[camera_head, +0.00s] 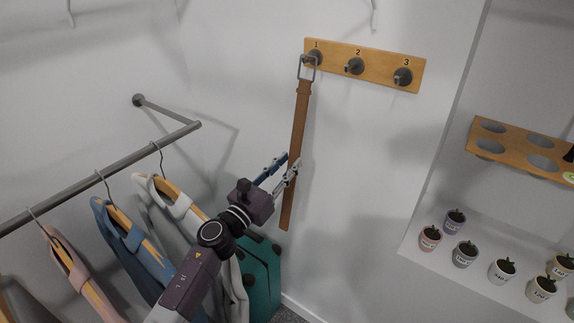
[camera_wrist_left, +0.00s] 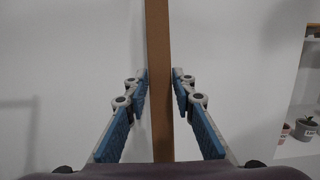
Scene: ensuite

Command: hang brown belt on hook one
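The brown belt (camera_head: 299,115) hangs straight down against the white wall. Its metal buckle (camera_head: 307,67) is at hook one (camera_head: 314,57), the leftmost hook on the wooden board, and appears to be looped over it. My left gripper (camera_head: 289,163) is at the lower half of the strap. In the left wrist view the strap (camera_wrist_left: 158,60) runs vertically between the two fingertips (camera_wrist_left: 160,85), which are apart with a gap on the right side. Whether the left fingertip touches the strap is hard to tell. My right gripper is out of view.
Hook two (camera_head: 354,66) and hook three (camera_head: 402,76) are bare. A clothes rail (camera_head: 100,177) with several hung garments is at the left. A teal suitcase (camera_head: 262,275) stands below my left gripper. Small potted plants (camera_head: 465,254) and a wooden holder (camera_head: 520,148) are on the right.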

